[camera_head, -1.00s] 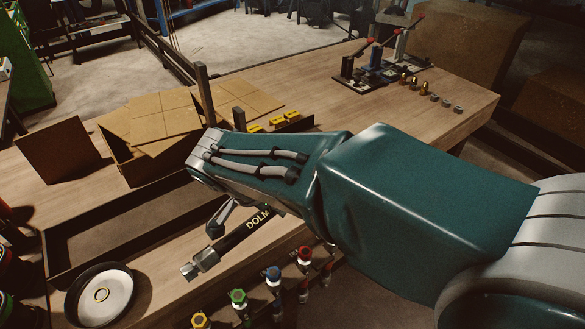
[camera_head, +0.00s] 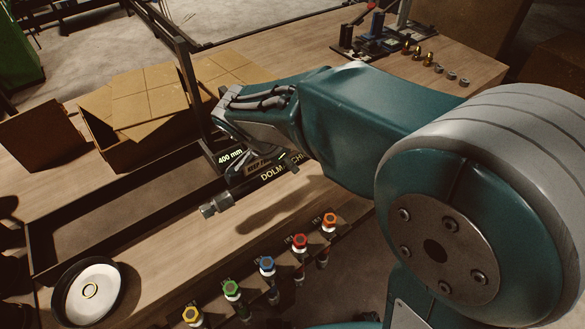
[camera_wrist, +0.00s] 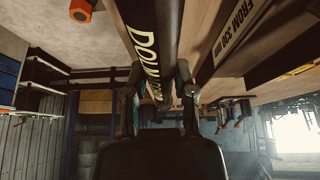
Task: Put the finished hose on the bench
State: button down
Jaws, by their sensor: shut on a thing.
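The finished hose is black with "DOLM…" lettering (camera_head: 250,186) and a metal fitting (camera_head: 216,205) at its near left end. My gripper (camera_head: 237,176) is shut around it near the middle of the head view. The hose looks to be above the wooden bench (camera_head: 180,243), close to the front of the long dark tray. I cannot tell whether it touches anything. In the wrist view the hose (camera_wrist: 154,38) runs between the two fingers of my gripper (camera_wrist: 158,90). Its far end is hidden behind my arm in the head view.
A long dark tray (camera_head: 130,217) lies along the bench, with a cardboard box (camera_head: 150,110) behind. A round white dish (camera_head: 90,290) is at left. Several coloured-knob fittings (camera_head: 267,263) line the front edge. Tools and small fittings stand at back right (camera_head: 375,40). Bare wood lies in front of the tray.

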aim_at(296, 177)
jog(key=shift+w+d+f, duration=0.15)
jog(key=shift+w+f, duration=0.25)
jog(key=shift+f, duration=0.15)
jog(key=shift+w+d+f, duration=0.15)
jog(key=shift+w+f, duration=0.25)
jog(key=shift+f, duration=0.1)
jog(key=shift+w+f, duration=0.3)
jog(key=shift+f, duration=0.15)
jog(key=shift+w+d+f, duration=0.1)
jog(key=shift+f, duration=0.75)
jog(key=shift+w+d+f, duration=0.1)
jog(key=shift+f, duration=0.75)
jog(key=shift+f, duration=0.1)
jog(key=shift+c, duration=2.2)
grip_release()
